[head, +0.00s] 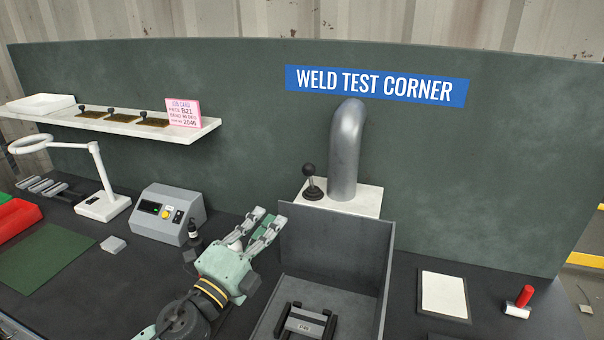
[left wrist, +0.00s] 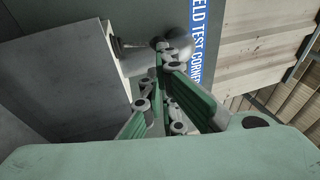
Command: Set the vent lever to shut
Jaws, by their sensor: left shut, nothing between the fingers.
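The vent lever (head: 311,183) is a black stick with a ball knob. It stands nearly upright on a pale block (head: 350,200), just left of the grey bent pipe (head: 345,150). My left gripper (head: 268,219) is shut and empty, in front and to the left of the lever, apart from it in the head view. In the left wrist view my shut fingers (left wrist: 166,58) point toward the pale block (left wrist: 122,62). The fingertips partly cover what lies beyond, so I cannot clearly pick out the lever there. My right gripper is out of view.
A grey open-topped booth (head: 335,245) with a dark fixture (head: 307,325) in it stands right of my left gripper. A shelf (head: 190,131) juts out above.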

